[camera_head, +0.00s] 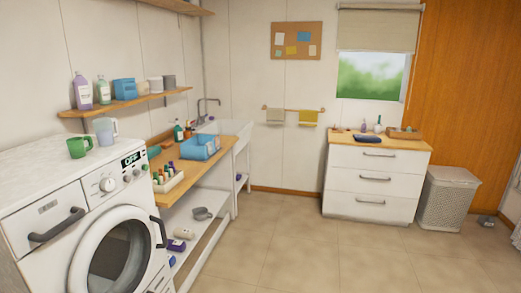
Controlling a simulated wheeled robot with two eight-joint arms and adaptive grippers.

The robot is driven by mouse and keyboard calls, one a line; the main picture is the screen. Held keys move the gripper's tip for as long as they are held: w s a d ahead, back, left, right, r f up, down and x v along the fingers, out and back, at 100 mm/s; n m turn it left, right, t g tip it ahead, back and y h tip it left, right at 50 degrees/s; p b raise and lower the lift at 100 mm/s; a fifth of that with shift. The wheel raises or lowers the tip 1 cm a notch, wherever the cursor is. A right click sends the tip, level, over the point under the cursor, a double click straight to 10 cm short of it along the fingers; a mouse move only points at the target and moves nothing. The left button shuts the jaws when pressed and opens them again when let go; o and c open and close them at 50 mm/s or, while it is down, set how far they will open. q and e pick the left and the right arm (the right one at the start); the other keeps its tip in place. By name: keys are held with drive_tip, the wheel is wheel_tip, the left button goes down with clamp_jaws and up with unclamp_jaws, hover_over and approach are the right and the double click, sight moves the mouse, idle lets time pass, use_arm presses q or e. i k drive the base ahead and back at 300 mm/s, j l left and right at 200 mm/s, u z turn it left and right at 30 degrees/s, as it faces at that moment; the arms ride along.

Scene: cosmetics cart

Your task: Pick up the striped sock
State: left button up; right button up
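I cannot clearly make out a striped sock. A small grey item (487,220) lies on the floor at the right, beside the laundry basket; it is too small to tell whether it is a sock or has stripes. A dark blue folded cloth (367,138) lies on top of the white drawer cabinet (372,184). A grey item (202,213) lies on the lower shelf under the wooden counter; its kind is unclear. Neither of my grippers is in view.
A washing machine (40,170) stands close at the left, beside the wooden counter (222,131) with a blue container (201,147). A grey laundry basket (446,200) stands right of the cabinet. The tiled floor (310,245) in the middle is clear.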

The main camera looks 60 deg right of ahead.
sight(209, 144)
drive_tip(key=z, duration=1.55)
drive_tip(key=j+u, duration=0.15)
drive_tip(key=u, duration=2)
drive_tip(key=z, duration=2.2)
drive_tip(key=i+l+u, duration=0.1)
drive_tip(key=i+l, duration=0.15)
drive_tip(key=i, duration=0.35)
drive_tip(key=i+l, duration=0.25)
drive_tip(key=i, duration=0.35)
drive_tip(key=i+l+u, duration=0.15)
drive_tip(key=i+l, duration=0.15)
drive_tip(key=i, duration=0.25)
drive_tip(key=i+l, duration=0.35)
drive_tip(key=i, duration=0.25)
drive_tip(key=i+l+u, duration=0.15)
drive_tip(key=i+l, duration=0.2)
drive_tip(key=i, duration=0.2)
